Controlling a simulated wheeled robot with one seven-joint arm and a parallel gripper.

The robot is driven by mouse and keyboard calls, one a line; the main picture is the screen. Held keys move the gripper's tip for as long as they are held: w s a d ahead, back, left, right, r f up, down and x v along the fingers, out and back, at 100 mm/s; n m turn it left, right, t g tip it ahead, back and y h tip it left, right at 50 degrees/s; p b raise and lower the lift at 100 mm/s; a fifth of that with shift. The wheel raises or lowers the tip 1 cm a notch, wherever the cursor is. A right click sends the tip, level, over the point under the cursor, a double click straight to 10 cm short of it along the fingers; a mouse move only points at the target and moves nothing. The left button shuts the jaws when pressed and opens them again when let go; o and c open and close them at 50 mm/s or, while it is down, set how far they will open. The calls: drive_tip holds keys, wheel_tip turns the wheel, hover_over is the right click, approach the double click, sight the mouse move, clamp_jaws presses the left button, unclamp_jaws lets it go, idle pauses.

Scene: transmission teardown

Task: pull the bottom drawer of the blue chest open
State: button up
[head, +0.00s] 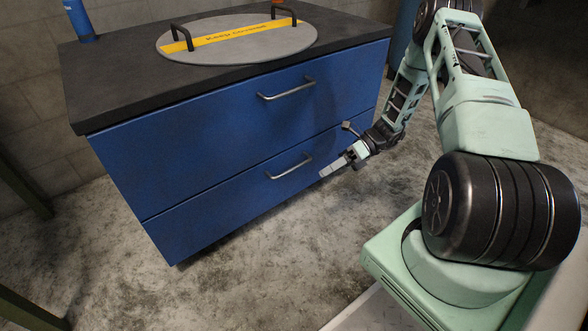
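The blue chest (225,122) stands in the middle of the head view with two wide drawers. The bottom drawer (230,215) looks shut, its front level with the top drawer (190,140). Its grey bar handle (289,168) sits near the middle of its front. My gripper (326,172) is just right of this handle, low beside the drawer front, and appears apart from it.
A round grey lid (280,38) with a yellow strip and two black handles lies on the dark chest top (95,85). A blue cylinder (79,20) stands at the back left corner. Concrete floor (265,285) before the chest is clear.

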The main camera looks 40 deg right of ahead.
sight(294, 168)
drive_tip(key=d+f+m+t, duration=0.8)
drive_tip(key=m+t, duration=0.3)
drive_tip(key=m, duration=0.2)
drive_tip(key=shift+y, duration=0.3)
drive_tip(key=b+x, duration=0.6)
drive_tip(key=x, duration=1)
drive_tip(key=shift+s+a, duration=0.15)
drive_tip(key=shift+w+a+r, duration=0.15)
drive_tip(key=shift+w+a, duration=0.1)
drive_tip(key=shift+a, duration=0.05)
clamp_jaws()
